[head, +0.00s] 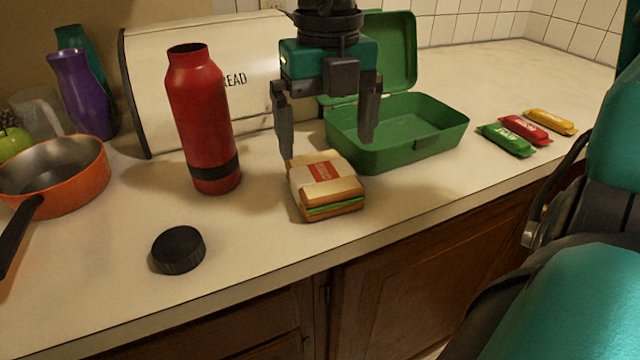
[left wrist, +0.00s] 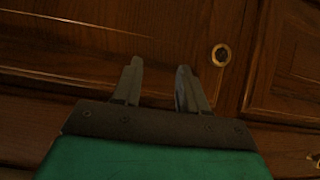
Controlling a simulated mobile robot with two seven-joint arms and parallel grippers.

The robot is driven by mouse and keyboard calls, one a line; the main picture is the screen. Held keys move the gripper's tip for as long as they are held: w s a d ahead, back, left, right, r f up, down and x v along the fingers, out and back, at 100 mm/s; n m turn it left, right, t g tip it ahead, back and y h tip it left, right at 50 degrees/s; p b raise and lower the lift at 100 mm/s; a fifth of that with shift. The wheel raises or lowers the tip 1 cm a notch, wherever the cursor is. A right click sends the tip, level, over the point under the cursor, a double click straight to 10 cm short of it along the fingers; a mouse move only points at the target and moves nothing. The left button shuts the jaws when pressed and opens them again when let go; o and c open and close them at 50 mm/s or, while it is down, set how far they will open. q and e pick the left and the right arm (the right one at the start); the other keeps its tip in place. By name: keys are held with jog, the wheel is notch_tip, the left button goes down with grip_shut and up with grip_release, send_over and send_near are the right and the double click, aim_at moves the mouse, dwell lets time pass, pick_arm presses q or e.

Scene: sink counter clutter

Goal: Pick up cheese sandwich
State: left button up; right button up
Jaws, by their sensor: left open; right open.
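The cheese sandwich (head: 326,186) lies on the counter in the middle of the head view, in a paper wrap with a red label. My right gripper (head: 326,150) points down just above and behind it, its two fingers spread apart with nothing between them. The fingertips look close to the sandwich's top rear; I cannot tell whether they touch it. My left gripper (left wrist: 158,80) shows in the left wrist view, open and empty, in front of brown wooden cabinet doors. It is not in the head view.
An open green lunchbox (head: 400,135) stands right behind the sandwich. A red bottle (head: 203,120) and a black cap (head: 178,250) are to the left, with an orange pan (head: 75,185) beyond. A bread box (head: 150,75) stands behind. Wrapped bars (head: 525,130) lie at right.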

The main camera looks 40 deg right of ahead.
aim_at(324, 172)
jog(key=f, duration=0.5)
jog(key=f+b, duration=0.1)
jog(key=f, duration=0.1)
jog(key=shift+w+f, duration=0.15)
jog(key=shift+w, duration=0.1)
jog(key=shift+c, duration=0.4)
jog(key=c, duration=0.6)
jog(key=shift+c, duration=0.4)
